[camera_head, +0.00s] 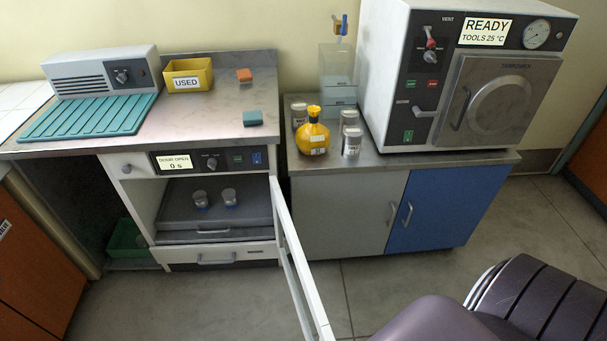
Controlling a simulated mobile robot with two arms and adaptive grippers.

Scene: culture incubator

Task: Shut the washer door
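The washer (140,200) stands under the left counter. Its panel display (174,162) reads "DOOR OPEN 0 s". The washer door (300,270) is hinged at the opening's right side and swung out toward me, seen nearly edge-on. Inside, a grey rack (178,218) holds two small metal-topped containers (230,196). Neither of my grippers shows in the head view. A dark rounded part, likely my own arm or body, fills the lower right.
A lower drawer (216,259) is under the washer opening. A yellow "USED" bin (188,77) and a teal drying mat (88,117) are on the counter. To the right, a cabinet (345,213) carries an autoclave (470,80). Floor left of the open door is clear.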

